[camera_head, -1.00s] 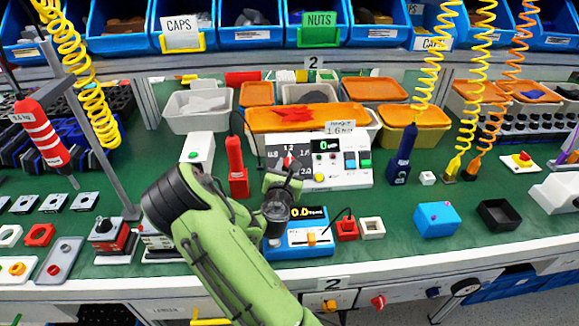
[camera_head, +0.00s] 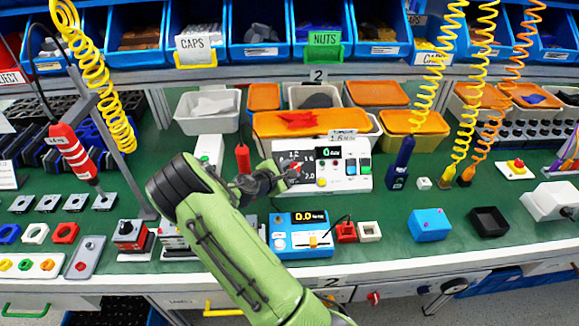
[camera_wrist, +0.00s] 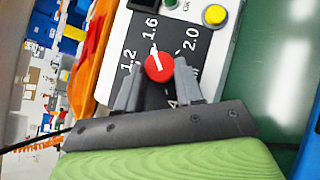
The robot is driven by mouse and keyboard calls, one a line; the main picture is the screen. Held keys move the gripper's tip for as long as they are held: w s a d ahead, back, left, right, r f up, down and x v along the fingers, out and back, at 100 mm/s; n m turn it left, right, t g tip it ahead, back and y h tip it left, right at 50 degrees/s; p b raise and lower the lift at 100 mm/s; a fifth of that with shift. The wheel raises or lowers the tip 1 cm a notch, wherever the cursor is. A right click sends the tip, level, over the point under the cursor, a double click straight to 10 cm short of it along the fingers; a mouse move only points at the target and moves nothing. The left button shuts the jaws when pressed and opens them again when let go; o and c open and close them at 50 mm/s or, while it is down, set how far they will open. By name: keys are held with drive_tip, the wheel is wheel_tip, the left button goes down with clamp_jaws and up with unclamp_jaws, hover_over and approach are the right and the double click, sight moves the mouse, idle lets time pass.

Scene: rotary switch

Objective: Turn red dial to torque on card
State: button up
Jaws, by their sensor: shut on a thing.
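The red dial (camera_wrist: 159,67) is on the dark scale face of a white control box (camera_head: 348,165). In the wrist view, the scale shows 1.2, 1.6 and 2.0. The dial's white pointer points roughly toward 1.6. My gripper (camera_wrist: 158,68) is shut on the dial, with one finger on each side. In the head view, my gripper reaches the box from the left and hides most of the dial. A torque card (camera_head: 342,137) stands behind the box; its small print is hard to read now.
A blue meter box (camera_head: 303,243) stands in front of the white box. An orange-lidded bin (camera_head: 280,122) is behind. A yellow button (camera_wrist: 215,15) sits near the dial.

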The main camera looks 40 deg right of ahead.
drive_tip(key=shift+d+r+m+g, duration=0.2)
drive_tip(key=shift+m+g, duration=0.1)
drive_tip(key=shift+m, duration=0.3)
drive_tip(key=o, duration=1)
drive_tip(key=shift+o, duration=0.2)
drive_tip(key=shift+f, duration=0.1)
drive_tip(key=shift+a, duration=0.1)
drive_tip(key=shift+a+p, duration=0.2)
drive_tip(key=shift+p, duration=0.1)
drive_tip(key=p+v, duration=0.2)
drive_tip(key=v, duration=1.3)
drive_tip(key=shift+r+p, duration=0.35)
drive_tip(key=shift+s, duration=0.1)
